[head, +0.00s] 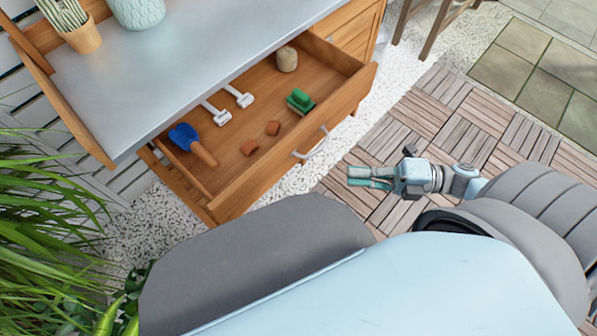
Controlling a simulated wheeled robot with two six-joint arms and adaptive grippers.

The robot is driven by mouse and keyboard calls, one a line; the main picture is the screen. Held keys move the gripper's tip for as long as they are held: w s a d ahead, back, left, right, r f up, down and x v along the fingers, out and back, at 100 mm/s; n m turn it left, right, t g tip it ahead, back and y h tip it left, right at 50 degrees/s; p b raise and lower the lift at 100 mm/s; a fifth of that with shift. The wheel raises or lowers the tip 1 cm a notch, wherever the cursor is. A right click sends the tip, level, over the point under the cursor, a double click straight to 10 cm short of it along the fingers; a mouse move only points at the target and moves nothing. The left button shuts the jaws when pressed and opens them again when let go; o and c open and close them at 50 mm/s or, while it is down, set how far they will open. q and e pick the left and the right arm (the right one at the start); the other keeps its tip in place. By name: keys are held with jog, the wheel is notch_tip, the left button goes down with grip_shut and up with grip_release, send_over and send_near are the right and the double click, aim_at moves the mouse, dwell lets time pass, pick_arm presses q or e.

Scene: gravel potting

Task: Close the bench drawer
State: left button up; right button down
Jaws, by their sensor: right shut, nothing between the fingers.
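The wooden bench drawer (236,171) is pulled well out from under the grey bench top (180,62). Its pale curved handle (311,147) is on the front panel. Inside lie a blue-bladed trowel (193,143), two white tools (228,104), a green item (300,101), a roll of twine (287,59) and two small terracotta pieces (262,137). My right gripper (352,177) is shut and empty, to the right of and apart from the handle, with its fingers pointing left. My left gripper is not in view.
A potted plant (77,32) and a pale patterned pot (136,12) stand on the bench top. Leafy plants (45,220) fill the left side. Wooden legs (432,22) stand at the top right. Wooden deck tiles (462,110) and white gravel lie open beside the drawer.

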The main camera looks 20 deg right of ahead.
jog(key=shift+w+a+r+n+g+y+b, duration=0.1)
jog(key=shift+w+a+r+n+g+y, duration=0.2)
jog(key=shift+w+a, duration=1.2)
jog(key=shift+w+a+r+n+g+y+b, duration=0.15)
jog(key=shift+w+a+n+g, duration=0.3)
jog(key=shift+a, duration=2)
jog(key=shift+w+a+r+n+g+y+b, duration=0.2)
jog(key=shift+w+a, duration=0.85)
jog(key=shift+a, duration=0.95)
